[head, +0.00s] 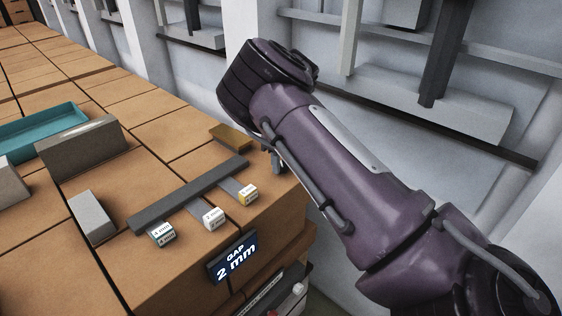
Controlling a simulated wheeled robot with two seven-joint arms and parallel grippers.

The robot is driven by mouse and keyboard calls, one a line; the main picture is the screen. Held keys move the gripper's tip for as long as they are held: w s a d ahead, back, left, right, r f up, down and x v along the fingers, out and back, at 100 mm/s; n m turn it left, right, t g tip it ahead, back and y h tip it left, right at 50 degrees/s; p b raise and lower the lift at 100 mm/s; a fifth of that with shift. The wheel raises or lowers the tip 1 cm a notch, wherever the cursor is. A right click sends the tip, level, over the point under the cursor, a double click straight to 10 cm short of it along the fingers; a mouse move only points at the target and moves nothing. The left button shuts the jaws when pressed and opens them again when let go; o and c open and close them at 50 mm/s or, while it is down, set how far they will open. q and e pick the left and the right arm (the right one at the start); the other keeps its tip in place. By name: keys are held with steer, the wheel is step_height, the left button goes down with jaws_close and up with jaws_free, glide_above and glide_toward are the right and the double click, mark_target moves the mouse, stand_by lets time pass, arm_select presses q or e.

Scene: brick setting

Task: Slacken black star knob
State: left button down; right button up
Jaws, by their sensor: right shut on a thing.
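My right arm comes in from the lower right, and its wrist bends down beyond the far right corner of the brown bench. Only a small dark part of my right gripper (277,160) shows, at the bench's right edge past the brass-coloured block. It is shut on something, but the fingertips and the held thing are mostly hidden. I cannot make out the black star knob; a dark piece at the gripper is too small to tell. My left gripper is not in view.
On the brown bench (165,110) lie a long dark bar (185,197), labelled strips (213,217), grey blocks (90,215) and a brass-coloured block (230,137). A teal tray (45,128) is at left. A pale wall stands right.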

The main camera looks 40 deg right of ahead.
steer(key=n, duration=0.4)
steer(key=shift+n+b, duration=0.3)
steer(key=shift+b, duration=0.1)
steer(key=shift+r+n, duration=0.1)
steer(key=shift+n, duration=0.8)
steer(key=shift+r+n+p, duration=0.1)
steer(key=shift+n+p, duration=0.4)
steer(key=shift+n, duration=0.5)
steer(key=n+p, duration=0.3)
steer(key=n, duration=0.1)
steer(key=shift+r, duration=0.1)
steer(key=n+p, duration=0.4)
steer(key=n, duration=0.1)
steer(key=shift+n, duration=0.4)
steer(key=n+p, duration=0.2)
steer(key=n, duration=0.1)
steer(key=shift+s+p, duration=0.1)
steer(key=shift+p, duration=0.25)
steer(key=shift+n+p, duration=0.5)
steer(key=shift+n, duration=1)
